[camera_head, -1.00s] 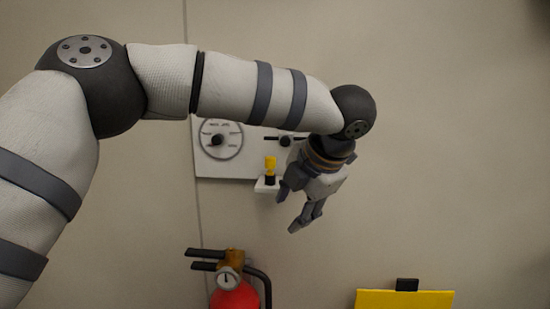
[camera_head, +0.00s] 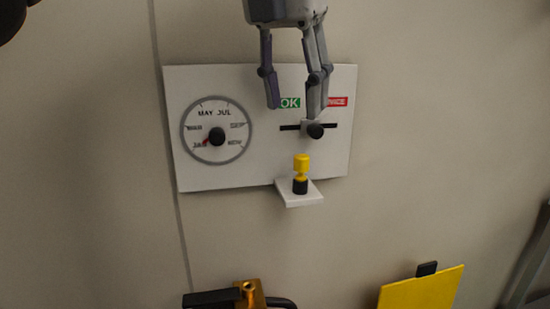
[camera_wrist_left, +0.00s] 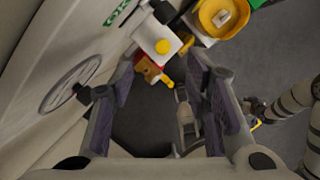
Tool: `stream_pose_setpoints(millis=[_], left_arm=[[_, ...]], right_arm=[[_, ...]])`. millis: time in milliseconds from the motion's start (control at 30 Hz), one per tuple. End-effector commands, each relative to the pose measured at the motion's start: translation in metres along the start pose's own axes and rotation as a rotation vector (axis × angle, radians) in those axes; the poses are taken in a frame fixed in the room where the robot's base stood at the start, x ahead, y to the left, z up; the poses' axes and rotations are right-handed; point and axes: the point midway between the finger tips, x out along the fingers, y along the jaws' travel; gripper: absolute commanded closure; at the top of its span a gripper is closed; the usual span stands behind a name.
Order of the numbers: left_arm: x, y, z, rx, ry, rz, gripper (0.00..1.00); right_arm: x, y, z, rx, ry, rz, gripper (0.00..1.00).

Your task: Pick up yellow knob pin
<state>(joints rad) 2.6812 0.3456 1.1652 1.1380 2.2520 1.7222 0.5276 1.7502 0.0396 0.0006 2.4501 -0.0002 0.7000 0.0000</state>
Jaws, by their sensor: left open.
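The yellow knob pin (camera_head: 301,168) stands upright in a black base on a small white shelf (camera_head: 312,197) at the bottom of the wall panel. My left gripper (camera_head: 293,106) is open and empty, fingers pointing down, above the pin in the head view. Its fingertips overlap the panel's OK label and slider area. In the left wrist view the pin (camera_wrist_left: 162,46) shows end-on over the white shelf, just beyond the open fingers (camera_wrist_left: 166,70). Nothing hides the pin's top. At the right of that view, a banded white arm of mine ends in a small dark hand, too unclear to read.
The white panel (camera_head: 240,176) carries a round month dial (camera_head: 216,150) and a slider with a black knob (camera_head: 315,131) just above the pin. The wall beside the panel is bare.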

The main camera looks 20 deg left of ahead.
Motion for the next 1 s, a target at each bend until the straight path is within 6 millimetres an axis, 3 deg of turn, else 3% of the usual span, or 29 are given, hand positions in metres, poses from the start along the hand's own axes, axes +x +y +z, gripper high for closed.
stream_pose_setpoints(millis=[167, 400, 733, 1000], left_arm=[[0.003, -0.003, -0.002, -0.004, 0.003, -0.016, 0.57], [0.054, -0.003, -0.003, -0.003, 0.004, -0.017, 0.57], [0.106, -0.004, -0.007, -0.003, 0.001, -0.016, 0.57], [0.116, -0.004, -0.007, -0.004, -0.001, -0.016, 0.57]], right_arm=[[0.000, 0.000, 0.000, 0.001, 0.000, 0.001, 0.60], [0.000, 0.001, 0.000, 0.001, -0.001, 0.001, 0.60], [-0.001, 0.000, 0.000, 0.001, 0.002, 0.001, 0.60], [-0.001, 0.000, -0.001, 0.001, 0.003, 0.000, 0.60]])
